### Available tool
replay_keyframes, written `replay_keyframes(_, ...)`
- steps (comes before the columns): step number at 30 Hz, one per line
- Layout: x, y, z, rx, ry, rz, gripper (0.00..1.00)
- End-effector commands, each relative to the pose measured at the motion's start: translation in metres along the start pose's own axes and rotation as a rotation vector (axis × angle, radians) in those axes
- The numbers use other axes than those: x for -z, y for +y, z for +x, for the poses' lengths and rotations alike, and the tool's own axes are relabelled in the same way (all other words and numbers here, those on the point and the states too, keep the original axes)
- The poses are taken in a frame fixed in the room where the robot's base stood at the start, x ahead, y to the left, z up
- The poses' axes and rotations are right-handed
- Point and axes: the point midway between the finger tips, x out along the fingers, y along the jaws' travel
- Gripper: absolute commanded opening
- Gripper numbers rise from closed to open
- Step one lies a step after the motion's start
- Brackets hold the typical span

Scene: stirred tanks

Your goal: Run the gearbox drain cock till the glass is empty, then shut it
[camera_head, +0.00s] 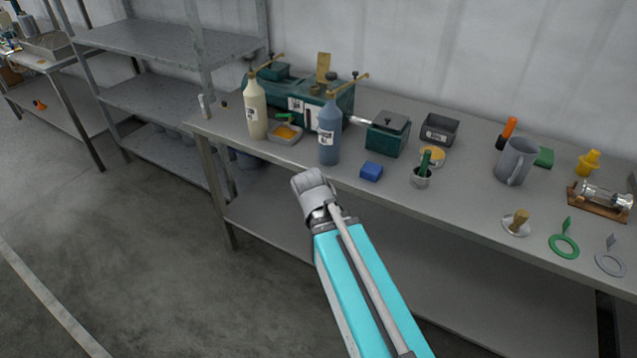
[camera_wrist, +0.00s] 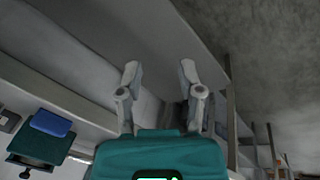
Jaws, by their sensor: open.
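A long dark-green housing (camera_head: 345,100) stands at the back left of the bench, partly hidden by a cream bottle (camera_head: 256,110) and a blue-grey bottle (camera_head: 329,135). Brass bars show above the bottles. A smaller green box (camera_head: 385,138) with a grey lid and a pale rod on its left side stands to the right; it also seems to show in the wrist view (camera_wrist: 38,146). I cannot tell which is the gearbox, nor make out its drain cock or glass. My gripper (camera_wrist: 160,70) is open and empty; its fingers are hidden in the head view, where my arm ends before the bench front.
A blue block (camera_head: 371,171) lies near the front edge of the bench (camera_head: 460,215). A small tray (camera_head: 286,133) with orange contents sits between the bottles. A grey jug (camera_head: 515,160) stands farther right. Grey shelving (camera_head: 170,45) stands left; the floor before it is clear.

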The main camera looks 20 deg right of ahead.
Motion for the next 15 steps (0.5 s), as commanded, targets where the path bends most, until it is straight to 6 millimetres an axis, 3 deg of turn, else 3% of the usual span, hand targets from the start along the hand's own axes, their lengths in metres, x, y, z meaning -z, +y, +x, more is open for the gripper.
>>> replay_keyframes(6,-0.029,-0.021,-0.002,0.179,-0.110,0.042,0.49)
replay_keyframes(15,-0.035,-0.026,-0.004,0.235,-0.142,0.050,0.49)
